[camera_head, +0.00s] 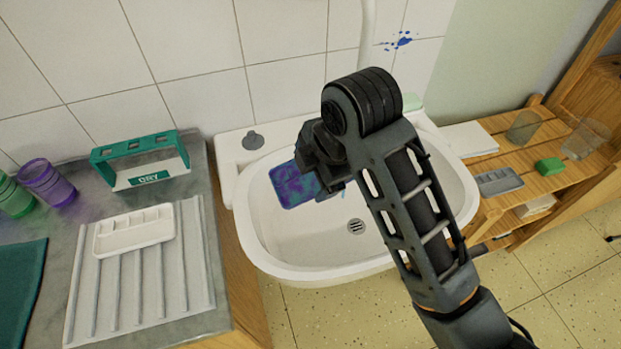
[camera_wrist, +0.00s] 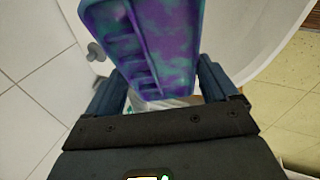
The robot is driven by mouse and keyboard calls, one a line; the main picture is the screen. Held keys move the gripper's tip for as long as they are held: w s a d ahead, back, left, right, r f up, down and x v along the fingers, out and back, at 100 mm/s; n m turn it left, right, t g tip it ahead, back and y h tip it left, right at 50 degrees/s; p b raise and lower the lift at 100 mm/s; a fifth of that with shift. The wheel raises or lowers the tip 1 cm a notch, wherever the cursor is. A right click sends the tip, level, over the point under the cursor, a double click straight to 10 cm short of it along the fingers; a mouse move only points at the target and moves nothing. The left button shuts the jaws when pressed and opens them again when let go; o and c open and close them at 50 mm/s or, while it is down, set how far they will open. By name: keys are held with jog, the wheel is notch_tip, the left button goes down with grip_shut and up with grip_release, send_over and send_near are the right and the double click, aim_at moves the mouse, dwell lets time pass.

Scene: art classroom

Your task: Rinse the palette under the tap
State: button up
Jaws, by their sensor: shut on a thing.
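The palette (camera_head: 292,186) is covered in purple and teal paint. My gripper (camera_head: 325,172) is shut on it and holds it over the left part of the white sink (camera_head: 262,250). In the wrist view the palette (camera_wrist: 150,40) stands out between the two fingers (camera_wrist: 155,95), with its wells on the left side. The drain (camera_head: 356,226) shows in the bowl, to the right of the palette. A grey knob (camera_head: 252,140) is on the sink's back left corner. My arm hides the back middle of the sink, and I cannot make out the tap's spout or any running water.
On the left counter, a clean white palette (camera_head: 135,229) lies on a ribbed draining board (camera_head: 88,290). Behind it is a green rack marked DRY (camera_head: 140,165), with purple (camera_head: 48,183) and green (camera_head: 14,196) cups beside it. A slatted wooden shelf (camera_head: 545,185) stands right of the sink.

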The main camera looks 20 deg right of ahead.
jog(key=shift+w+d+f+b, duration=0.25)
jog(key=shift+w+d+b, duration=0.3)
jog(key=shift+w, duration=0.3)
jog(key=shift+w+d+f+b, duration=0.2)
jog(key=shift+w+d+b, duration=0.35)
jog(key=shift+w, duration=0.3)
jog(key=shift+w+d+f+b, duration=0.25)
jog(key=shift+w+d+b, duration=0.15)
jog(key=shift+w+d, duration=0.35)
jog(key=shift+w+d+f, duration=0.1)
jog(key=shift+w+d, duration=0.2)
jog(key=shift+w, duration=0.3)
jog(key=shift+w+d+f, duration=0.1)
jog(key=shift+w+d, duration=0.25)
jog(key=shift+w, duration=0.25)
jog(key=shift+w+d+f, duration=0.1)
jog(key=shift+w+d, duration=0.2)
jog(key=shift+w, duration=0.3)
jog(key=shift+s+d, duration=0.1)
jog(key=shift+d, duration=0.05)
jog(key=shift+s+d+p, duration=0.2)
jog(key=shift+d+p, duration=0.1)
jog(key=shift+d, duration=0.05)
jog(key=shift+a, duration=0.1)
jog(key=shift+w+a, duration=0.3)
jog(key=shift+a, duration=0.1)
jog(key=shift+d+p, duration=0.1)
jog(key=shift+p, duration=0.2)
